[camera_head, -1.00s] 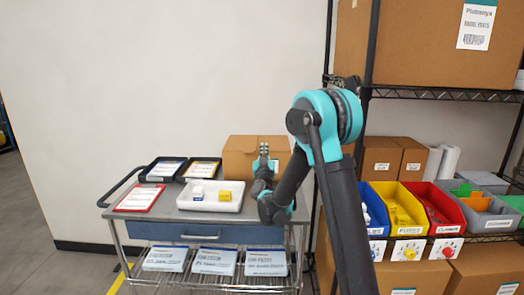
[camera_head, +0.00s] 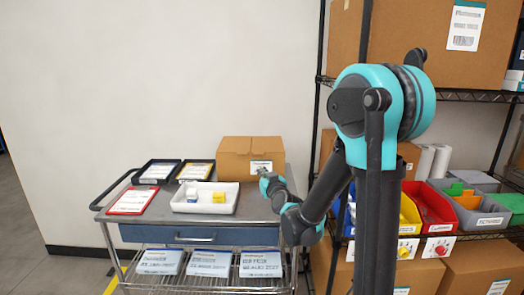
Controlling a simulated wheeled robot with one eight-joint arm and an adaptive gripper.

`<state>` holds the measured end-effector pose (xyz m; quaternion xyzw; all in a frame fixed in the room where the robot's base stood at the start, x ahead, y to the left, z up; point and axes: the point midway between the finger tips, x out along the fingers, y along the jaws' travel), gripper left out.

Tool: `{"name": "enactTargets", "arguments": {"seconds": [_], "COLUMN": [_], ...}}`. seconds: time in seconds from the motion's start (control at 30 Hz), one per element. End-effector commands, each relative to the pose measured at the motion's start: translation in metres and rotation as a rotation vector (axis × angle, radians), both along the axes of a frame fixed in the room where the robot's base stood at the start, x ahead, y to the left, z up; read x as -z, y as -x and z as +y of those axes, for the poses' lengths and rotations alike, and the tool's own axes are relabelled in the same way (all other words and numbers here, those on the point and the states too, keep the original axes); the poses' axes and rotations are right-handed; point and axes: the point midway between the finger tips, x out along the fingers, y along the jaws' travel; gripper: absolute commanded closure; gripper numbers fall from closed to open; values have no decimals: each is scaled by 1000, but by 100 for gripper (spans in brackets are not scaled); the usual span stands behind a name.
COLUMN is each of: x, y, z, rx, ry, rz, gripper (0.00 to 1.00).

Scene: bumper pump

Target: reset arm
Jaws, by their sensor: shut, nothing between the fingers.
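My gripper (camera_head: 262,169) is small in the picture, above the right part of the cart's top and in front of a cardboard box (camera_head: 236,148). It is shut and I see nothing held in it. My teal and black arm rises at the right and bends back down toward the cart (camera_head: 262,206). It hides part of the shelf and some bins behind it.
On the cart a white tray (camera_head: 180,208) holds a yellow block (camera_head: 219,197) and a white item (camera_head: 191,190). A red clipboard (camera_head: 131,201) and two black trays lie to the left. A wire shelf with boxes and coloured bins (camera_head: 428,205) stands at the right.

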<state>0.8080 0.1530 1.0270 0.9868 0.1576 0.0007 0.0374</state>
Motion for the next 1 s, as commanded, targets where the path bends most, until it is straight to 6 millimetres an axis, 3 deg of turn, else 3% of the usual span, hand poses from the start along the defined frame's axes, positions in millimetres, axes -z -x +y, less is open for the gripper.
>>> {"name": "enactTargets", "arguments": {"seconds": [0.27,0.5,0.7,0.83,1.0], "x": [74,148,186,196,197], "y": [92,206,286,313,318], "z": [-60,-133,-178,-191,-193], "rx": [-31,105,255,310,322], "ry": [80,118,121,120,119], "rz": [433,851,1099,1175,1189], "gripper": [100,100,100,100,100]}}
